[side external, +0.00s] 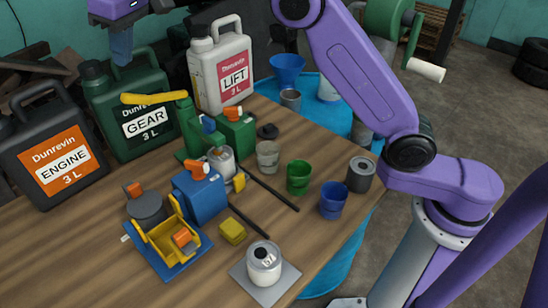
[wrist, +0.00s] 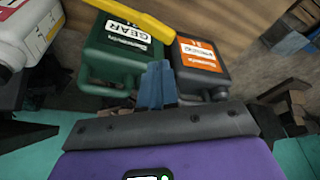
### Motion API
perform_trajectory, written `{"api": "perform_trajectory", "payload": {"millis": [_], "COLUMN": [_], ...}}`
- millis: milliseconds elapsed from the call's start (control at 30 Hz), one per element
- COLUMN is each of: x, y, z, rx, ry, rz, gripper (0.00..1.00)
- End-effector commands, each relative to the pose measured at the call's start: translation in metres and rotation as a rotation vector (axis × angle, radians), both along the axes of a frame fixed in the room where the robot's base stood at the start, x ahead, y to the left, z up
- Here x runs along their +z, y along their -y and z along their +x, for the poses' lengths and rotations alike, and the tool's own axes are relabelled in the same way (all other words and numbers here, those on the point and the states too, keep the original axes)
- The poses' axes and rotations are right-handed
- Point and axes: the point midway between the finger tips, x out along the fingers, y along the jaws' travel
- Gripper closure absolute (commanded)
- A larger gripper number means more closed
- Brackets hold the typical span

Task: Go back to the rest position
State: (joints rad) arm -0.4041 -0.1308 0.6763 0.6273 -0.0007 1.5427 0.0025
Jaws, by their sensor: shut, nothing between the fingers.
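My gripper (side external: 121,60) shows at the top left of the side view, its blue fingers pointing down, above and near the green GEAR can (side external: 130,105). In the wrist view the blue fingers (wrist: 157,72) are together with nothing between them. The GEAR can also shows in the wrist view (wrist: 115,58), beside the dark ENGINE can (wrist: 197,65). My gripper is clear of the table and appears to touch nothing.
A blue drum (side external: 345,100) stands behind. The table's left front is clear.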

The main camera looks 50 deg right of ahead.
Motion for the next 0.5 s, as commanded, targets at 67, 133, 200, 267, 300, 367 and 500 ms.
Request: {"api": "perform_trajectory", "payload": {"millis": [67, 133, 200, 267, 300, 367, 500], "x": [0.000, -0.002, -0.005, -0.009, -0.011, -0.015, -0.027], "y": [0.001, 0.003, 0.006, 0.009, 0.012, 0.017, 0.032], "z": [-0.007, -0.018, -0.031, -0.044, -0.053, -0.067, -0.103], "rx": [0.017, 0.040, 0.066, 0.089, 0.106, 0.129, 0.184], "ry": [-0.006, -0.015, -0.026, -0.036, -0.041, -0.051, -0.070], "rz": [-0.003, -0.010, -0.017, -0.024, -0.027, -0.034, -0.050], "gripper": [1.00, 1.00, 1.00, 1.00, 1.00, 1.00, 1.00]}}
